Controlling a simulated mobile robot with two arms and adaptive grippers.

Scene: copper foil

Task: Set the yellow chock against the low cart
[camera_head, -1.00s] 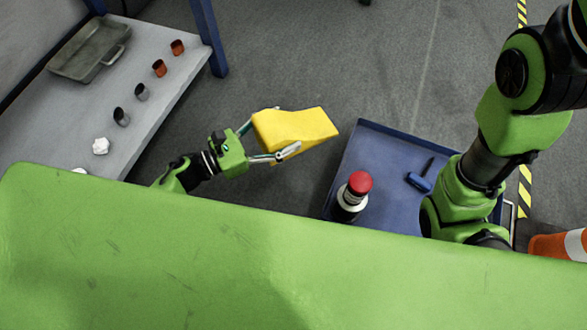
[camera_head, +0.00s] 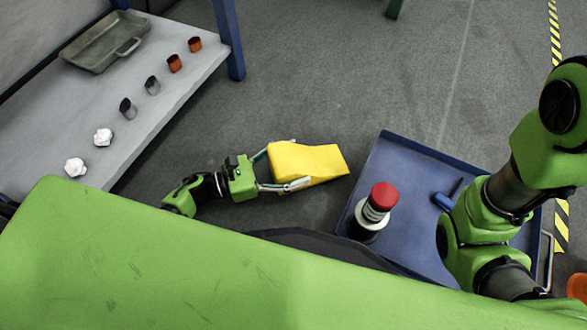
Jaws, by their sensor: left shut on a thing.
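The yellow chock (camera_head: 312,162) is a wedge-shaped block held in my left gripper (camera_head: 286,168), whose fingers are shut on its left end. Its free end points right, towards the low cart (camera_head: 398,158), a blue flat-topped cart. A narrow strip of floor shows between the chock's tip and the cart's left edge. I cannot tell how high the chock is above the floor. My right arm reaches down over the cart's right part; its gripper is not visible. The cart's wheels are hidden.
On the cart stand a red-capped canister (camera_head: 378,208) and a blue-handled tool (camera_head: 444,201). At left, a grey bench (camera_head: 160,100) holds a tray (camera_head: 105,42), several small cups and crumpled white pieces. An orange object (camera_head: 577,288) is at the right edge. Floor behind is clear.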

